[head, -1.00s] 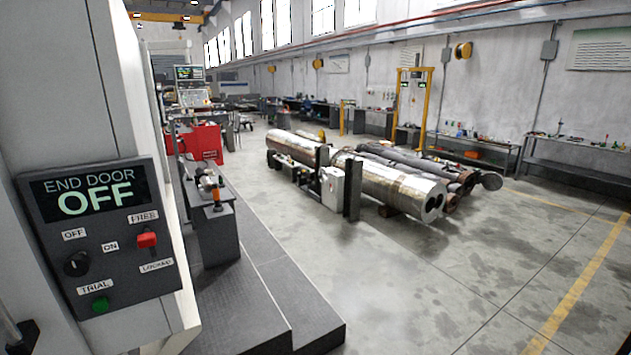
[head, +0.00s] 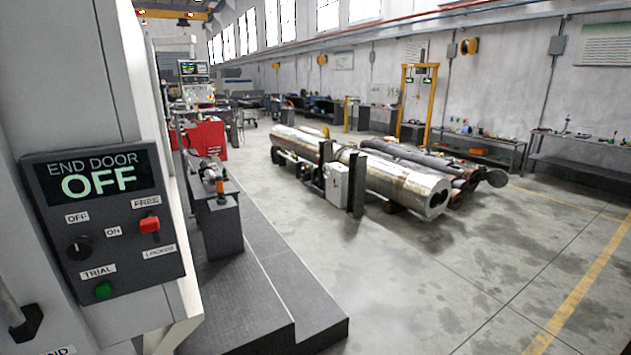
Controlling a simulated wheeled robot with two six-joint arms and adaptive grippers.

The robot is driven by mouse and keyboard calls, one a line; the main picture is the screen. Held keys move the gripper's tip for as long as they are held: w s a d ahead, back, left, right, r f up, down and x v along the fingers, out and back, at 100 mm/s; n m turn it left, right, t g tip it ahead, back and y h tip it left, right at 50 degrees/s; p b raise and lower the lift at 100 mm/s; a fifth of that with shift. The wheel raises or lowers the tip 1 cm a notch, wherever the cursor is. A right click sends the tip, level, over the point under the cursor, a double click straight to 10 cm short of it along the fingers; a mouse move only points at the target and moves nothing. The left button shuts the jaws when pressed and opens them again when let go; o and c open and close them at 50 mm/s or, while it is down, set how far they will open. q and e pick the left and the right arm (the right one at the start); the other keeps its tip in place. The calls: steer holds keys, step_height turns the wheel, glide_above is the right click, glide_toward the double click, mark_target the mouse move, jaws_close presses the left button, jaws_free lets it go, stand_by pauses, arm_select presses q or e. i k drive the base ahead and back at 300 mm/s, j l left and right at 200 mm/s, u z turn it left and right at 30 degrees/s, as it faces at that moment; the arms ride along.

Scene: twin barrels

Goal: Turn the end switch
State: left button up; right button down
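A dark control panel (head: 105,222) is mounted on the grey machine at the left of the head view. Its display (head: 97,180) reads "END DOOR OFF". A black rotary knob (head: 79,248) sits at the panel's lower left, between the labels OFF and ON. A red switch (head: 149,224) sits at the right between the labels FREE and LOCKED, nearer FREE. A green button (head: 103,290) is beside the label TRIAL. Neither of my grippers is in view.
The machine's pale body (head: 70,75) fills the left side. A dark stepped platform (head: 240,290) runs beside it, with a small stand (head: 217,215) on it. Large metal barrels (head: 395,185) lie on the floor beyond. The concrete floor at the right is open.

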mark_target(80, 248)
steer(key=u, duration=1.25)
